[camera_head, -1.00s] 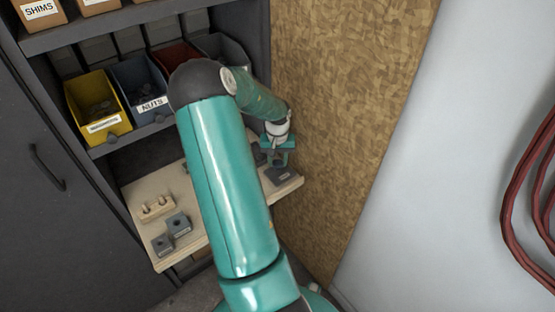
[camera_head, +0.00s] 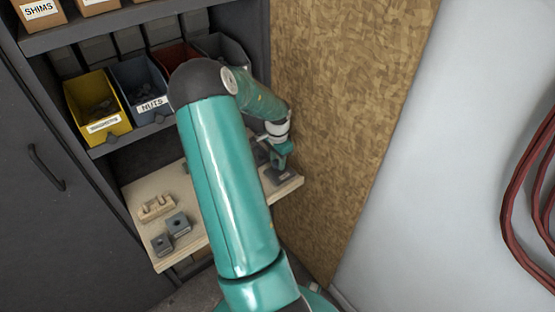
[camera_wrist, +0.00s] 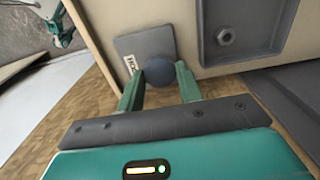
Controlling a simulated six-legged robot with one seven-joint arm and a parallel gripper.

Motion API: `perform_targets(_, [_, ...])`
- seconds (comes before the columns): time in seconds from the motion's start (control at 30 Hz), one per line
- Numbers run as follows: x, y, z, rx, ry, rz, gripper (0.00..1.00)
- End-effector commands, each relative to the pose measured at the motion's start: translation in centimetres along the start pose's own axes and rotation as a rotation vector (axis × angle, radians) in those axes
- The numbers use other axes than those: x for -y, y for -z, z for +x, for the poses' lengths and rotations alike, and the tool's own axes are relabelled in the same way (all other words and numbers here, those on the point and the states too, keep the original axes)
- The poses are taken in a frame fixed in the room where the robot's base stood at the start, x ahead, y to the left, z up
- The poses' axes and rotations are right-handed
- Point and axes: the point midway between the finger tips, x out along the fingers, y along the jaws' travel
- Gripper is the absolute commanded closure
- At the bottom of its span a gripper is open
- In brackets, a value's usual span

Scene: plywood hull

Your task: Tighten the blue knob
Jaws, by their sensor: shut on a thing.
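The blue knob (camera_wrist: 158,72) shows in the wrist view as a dark blue round top over a grey plate (camera_wrist: 138,44) with a partly hidden label. My gripper (camera_wrist: 159,82) has its two green fingers on either side of the knob, shut on it. In the head view my gripper (camera_head: 281,160) is low over the right end of the wooden shelf board (camera_head: 217,228). The knob itself is hidden by the gripper there.
Grey blocks (camera_head: 178,223) and a wooden holder (camera_head: 156,208) sit on the board's left part. The chipboard wall (camera_head: 340,120) stands close on the right. Bins (camera_head: 97,105) are above.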

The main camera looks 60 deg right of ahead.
Motion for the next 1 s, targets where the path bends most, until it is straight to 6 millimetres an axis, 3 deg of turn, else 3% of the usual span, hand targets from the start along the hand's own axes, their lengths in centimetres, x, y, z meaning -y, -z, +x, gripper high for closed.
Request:
perform_targets(0.4, [0.05,0.10,-0.17,-0.002,0.003,0.211,0.87])
perform_targets(0.93, [0.05,0.12,-0.21,-0.002,0.003,0.240,0.87])
perform_targets(0.97, [0.05,0.12,-0.21,-0.002,0.003,0.240,0.63])
perform_targets(1.0, [0.06,0.12,-0.21,-0.002,0.003,0.240,0.55])
